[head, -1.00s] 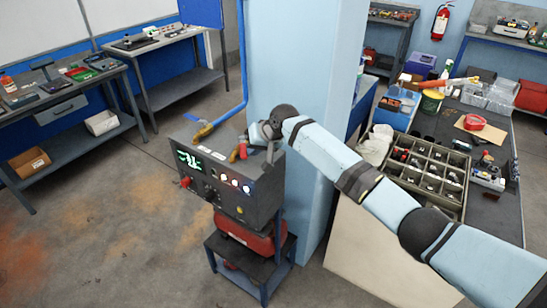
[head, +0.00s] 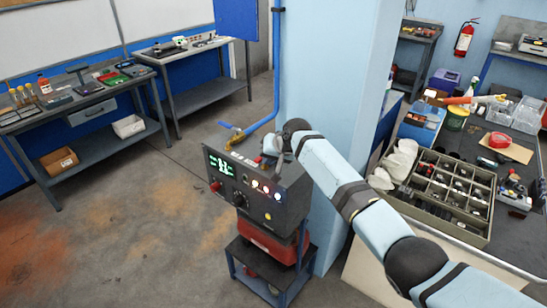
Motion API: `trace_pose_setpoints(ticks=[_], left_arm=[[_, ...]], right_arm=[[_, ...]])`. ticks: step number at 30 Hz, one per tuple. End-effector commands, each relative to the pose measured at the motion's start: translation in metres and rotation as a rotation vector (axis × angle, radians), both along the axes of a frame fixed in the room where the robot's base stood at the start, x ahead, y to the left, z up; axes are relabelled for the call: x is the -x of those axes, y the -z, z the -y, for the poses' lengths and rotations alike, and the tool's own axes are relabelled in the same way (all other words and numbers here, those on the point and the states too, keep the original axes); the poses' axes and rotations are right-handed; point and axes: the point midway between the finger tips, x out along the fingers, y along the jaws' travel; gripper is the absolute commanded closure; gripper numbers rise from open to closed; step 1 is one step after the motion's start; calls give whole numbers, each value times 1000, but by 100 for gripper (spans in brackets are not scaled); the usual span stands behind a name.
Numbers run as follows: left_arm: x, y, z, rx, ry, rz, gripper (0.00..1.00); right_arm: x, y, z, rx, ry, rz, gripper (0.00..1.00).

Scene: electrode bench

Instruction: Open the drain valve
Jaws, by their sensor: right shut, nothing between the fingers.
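A dark control box (head: 262,205) with a lit green display stands on a small stand in the middle of the head view. A blue-handled brass valve (head: 235,137) sits at the end of the blue pipe behind the box. My right gripper (head: 270,145) is over the top rear of the box, to the right of that valve. It is shut and empty. My wrist hides most of the fingers and the fitting near them, so I cannot tell whether they touch it. Which valve is the drain valve is not clear. My left gripper is not in view.
A red tank (head: 268,245) sits under the box on the stand. A pale blue pillar (head: 325,90) rises close behind my right wrist. A bench with a divided parts tray (head: 440,190) is at right. The floor at left is open.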

Motion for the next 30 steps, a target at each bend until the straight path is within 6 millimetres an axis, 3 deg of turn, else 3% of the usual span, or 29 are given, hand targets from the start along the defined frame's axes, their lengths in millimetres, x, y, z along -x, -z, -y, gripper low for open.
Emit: trace_pose_setpoints(ticks=[23, 30], left_arm=[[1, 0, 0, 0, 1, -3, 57], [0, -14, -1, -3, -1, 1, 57]], right_arm=[[0, 0, -6, -2, -1, -1, 100], [1, -3, 2, -2, 0, -3, 100]])
